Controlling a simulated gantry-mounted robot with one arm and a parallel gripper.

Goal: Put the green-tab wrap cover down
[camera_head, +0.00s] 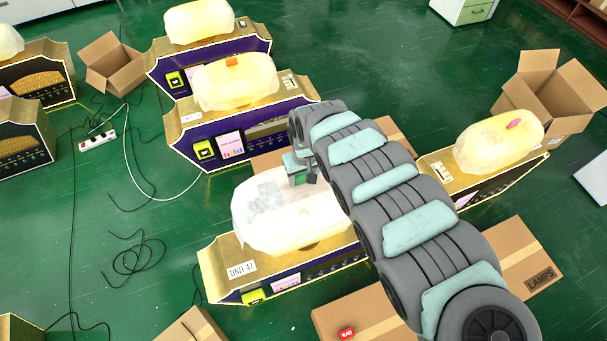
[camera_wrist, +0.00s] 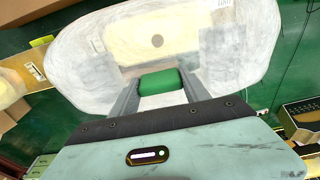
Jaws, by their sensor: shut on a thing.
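My gripper (camera_head: 301,172) is shut on the green tab (camera_wrist: 160,82) of a whitish, translucent wrap cover (camera_head: 290,222). The cover also fills the upper part of the wrist view (camera_wrist: 85,55), with the tab between my two fingers. In the head view it hangs over the gold top of the machine labelled UNIT 47 (camera_head: 222,262). I cannot tell whether the cover touches that machine. My arm hides part of the cover's right side and of the machine's right end.
Wrapped machines with an orange tab (camera_head: 232,62) and a pink tab (camera_head: 514,124) stand behind and to the right. Open cartons (camera_head: 113,68) and a LAMPS box (camera_head: 527,262) stand nearby.

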